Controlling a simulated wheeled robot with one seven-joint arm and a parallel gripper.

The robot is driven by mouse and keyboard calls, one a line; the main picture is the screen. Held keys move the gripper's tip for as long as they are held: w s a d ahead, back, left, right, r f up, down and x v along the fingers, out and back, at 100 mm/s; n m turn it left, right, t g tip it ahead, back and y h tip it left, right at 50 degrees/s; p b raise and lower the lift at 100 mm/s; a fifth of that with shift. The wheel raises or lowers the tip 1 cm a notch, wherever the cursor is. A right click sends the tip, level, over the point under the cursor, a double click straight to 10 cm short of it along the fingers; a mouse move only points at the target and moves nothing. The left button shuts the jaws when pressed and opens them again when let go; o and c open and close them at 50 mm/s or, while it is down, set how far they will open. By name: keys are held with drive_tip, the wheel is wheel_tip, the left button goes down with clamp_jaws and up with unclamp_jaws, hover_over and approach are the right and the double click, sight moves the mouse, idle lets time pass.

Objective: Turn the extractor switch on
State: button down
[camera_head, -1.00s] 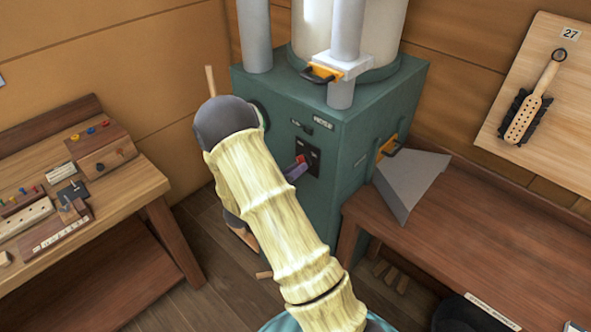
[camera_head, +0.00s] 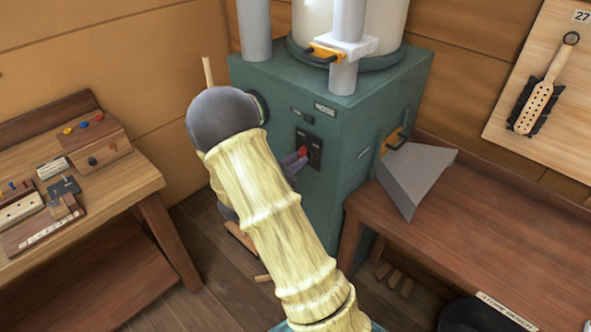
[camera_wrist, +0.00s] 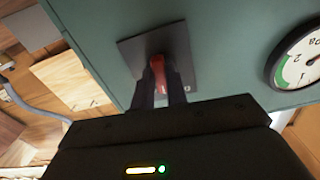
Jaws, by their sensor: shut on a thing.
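The extractor switch is a red lever (camera_head: 303,152) on a black plate (camera_head: 315,146) on the front of the green extractor cabinet (camera_head: 350,130). In the wrist view the red lever (camera_wrist: 158,66) stands out from its dark plate (camera_wrist: 181,52). My gripper (camera_wrist: 164,82) has its two dark fingers at the lever, one on each side, shut on it. In the head view my gripper (camera_head: 296,160) reaches the lever from the left, mostly hidden behind my pale arm. The lever's base and its markings are partly hidden by the fingers.
A round gauge (camera_wrist: 302,58) is beside the switch in the wrist view. A grey hood (camera_head: 415,175) juts from the cabinet's right side over a wooden bench (camera_head: 480,230). A workbench (camera_head: 150,180) with small parts stands at left.

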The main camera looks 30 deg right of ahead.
drive_tip(key=m+b, duration=0.6)
drive_tip(key=shift+w+b, duration=0.1)
drive_tip(key=shift+b, duration=0.3)
drive_tip(key=c, duration=1.4)
unclamp_jaws()
drive_tip(key=shift+a, duration=0.1)
drive_tip(key=b+v, duration=0.1)
drive_tip(key=v, duration=1.6)
drive_tip(key=shift+a, duration=0.15)
